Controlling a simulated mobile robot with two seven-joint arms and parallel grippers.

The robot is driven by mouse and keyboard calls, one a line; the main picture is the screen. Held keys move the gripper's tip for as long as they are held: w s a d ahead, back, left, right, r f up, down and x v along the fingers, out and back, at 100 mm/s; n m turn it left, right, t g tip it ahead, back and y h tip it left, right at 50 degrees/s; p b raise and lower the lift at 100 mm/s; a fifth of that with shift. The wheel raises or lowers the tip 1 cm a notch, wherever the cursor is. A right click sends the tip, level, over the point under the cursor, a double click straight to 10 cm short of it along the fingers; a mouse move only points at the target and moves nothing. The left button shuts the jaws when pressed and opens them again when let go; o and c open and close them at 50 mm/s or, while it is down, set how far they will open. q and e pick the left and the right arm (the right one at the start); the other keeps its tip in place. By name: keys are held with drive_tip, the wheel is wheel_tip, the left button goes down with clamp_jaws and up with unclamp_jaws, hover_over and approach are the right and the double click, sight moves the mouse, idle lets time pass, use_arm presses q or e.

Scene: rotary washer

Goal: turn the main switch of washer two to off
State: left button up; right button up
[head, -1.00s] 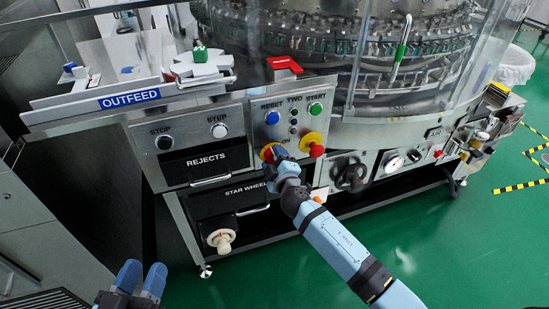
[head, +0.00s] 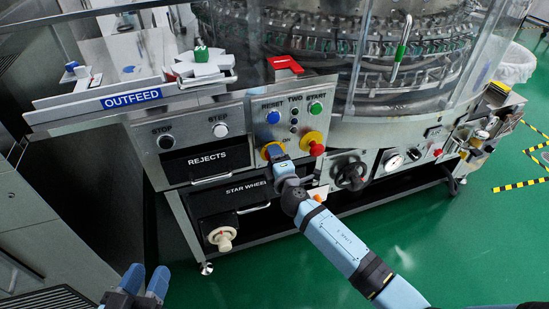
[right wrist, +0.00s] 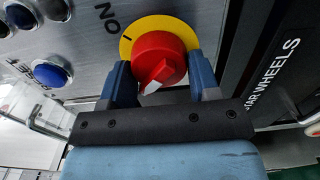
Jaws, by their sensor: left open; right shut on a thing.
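The main switch (right wrist: 160,58) is a red rotary knob on a round yellow plate (right wrist: 178,24) in the right wrist view. It sits between the two blue fingers of my right gripper (right wrist: 160,85), which is shut on it. The knob's raised grip slants, with a white mark at its lower end. The printed ON lies at the upper left of the plate; no OFF label shows. In the head view my right gripper (head: 274,153) covers most of the switch; the yellow plate's edge shows. My left gripper (head: 145,281) is open and empty at the lower left.
A red emergency knob on yellow (head: 315,146) is just right of the switch. Above are the blue RESET (head: 272,117) and green START (head: 316,108) buttons, on the panel marked TWO. The STAR WHEELS drawer (head: 235,195) is below.

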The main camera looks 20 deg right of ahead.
idle(0.3)
drive_tip(key=o, duration=0.9)
drive_tip(key=shift+c, duration=0.2)
use_arm(q)
drive_tip(key=shift+s+a+f+g+y+p, duration=0.1)
drive_tip(key=shift+a+f+g+y+p, duration=0.25)
drive_tip(key=shift+f, duration=0.2)
use_arm(e)
drive_tip(key=s, duration=1.3)
drive_tip(key=shift+s+d, duration=0.25)
drive_tip(key=shift+s, duration=0.15)
use_arm(q)
drive_tip(key=shift+d, duration=0.1)
